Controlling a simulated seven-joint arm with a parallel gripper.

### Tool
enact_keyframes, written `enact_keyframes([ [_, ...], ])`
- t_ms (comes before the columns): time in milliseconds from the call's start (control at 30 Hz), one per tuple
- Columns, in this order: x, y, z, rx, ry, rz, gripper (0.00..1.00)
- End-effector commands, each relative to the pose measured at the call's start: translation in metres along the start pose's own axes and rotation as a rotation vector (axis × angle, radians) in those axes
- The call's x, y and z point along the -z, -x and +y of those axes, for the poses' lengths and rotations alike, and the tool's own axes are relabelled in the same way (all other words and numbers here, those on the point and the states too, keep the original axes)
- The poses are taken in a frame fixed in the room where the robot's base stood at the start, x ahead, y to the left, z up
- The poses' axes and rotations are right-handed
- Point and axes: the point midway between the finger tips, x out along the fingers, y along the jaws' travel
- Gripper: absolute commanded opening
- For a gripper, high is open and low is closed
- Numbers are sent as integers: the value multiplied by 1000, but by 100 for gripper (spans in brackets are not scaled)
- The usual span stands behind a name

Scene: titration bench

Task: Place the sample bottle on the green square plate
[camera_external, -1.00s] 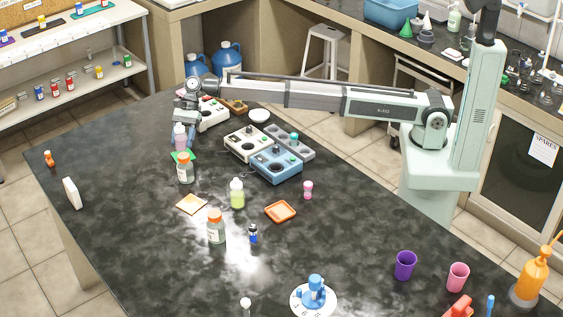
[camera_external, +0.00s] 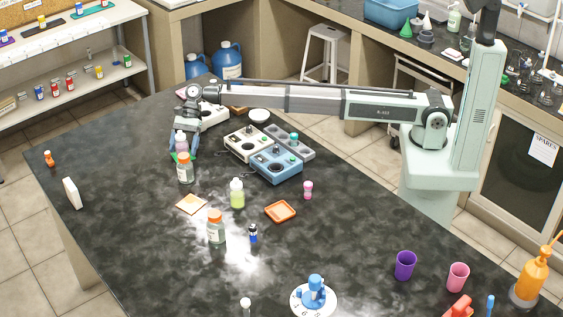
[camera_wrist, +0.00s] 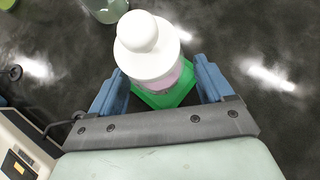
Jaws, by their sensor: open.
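The sample bottle (camera_wrist: 152,55), white-capped with pinkish contents, is between my gripper's two blue fingers in the wrist view. It also shows in the external view (camera_external: 181,142), upright and partly hidden behind an orange-capped bottle. The green square plate (camera_wrist: 165,98) lies under the bottle, its near corner and sides showing around it. Only a sliver of green shows in the external view. The bottle appears to stand on the plate, though its base is hidden. My gripper (camera_wrist: 157,84) is open around the bottle, with a visible gap at the right finger.
An orange-capped bottle (camera_external: 185,169) stands just in front of the plate. A yellow-green bottle (camera_external: 237,194), another orange-capped bottle (camera_external: 216,227) and an orange tray (camera_external: 280,212) are farther forward. Hotplate-like devices (camera_external: 275,165) stand to the right. The bench's left part is mostly clear.

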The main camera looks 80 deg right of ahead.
Motion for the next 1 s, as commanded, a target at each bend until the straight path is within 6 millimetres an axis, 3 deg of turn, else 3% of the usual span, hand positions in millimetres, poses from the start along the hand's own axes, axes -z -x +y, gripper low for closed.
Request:
enact_keyframes([
  [267,-2,3,0,0,0,0,80],
  [367,-2,12,0,2,0,0,80],
  [800,-2,90,0,2,-1,-1,80],
  [1000,-2,113,0,0,0,-1,80],
])
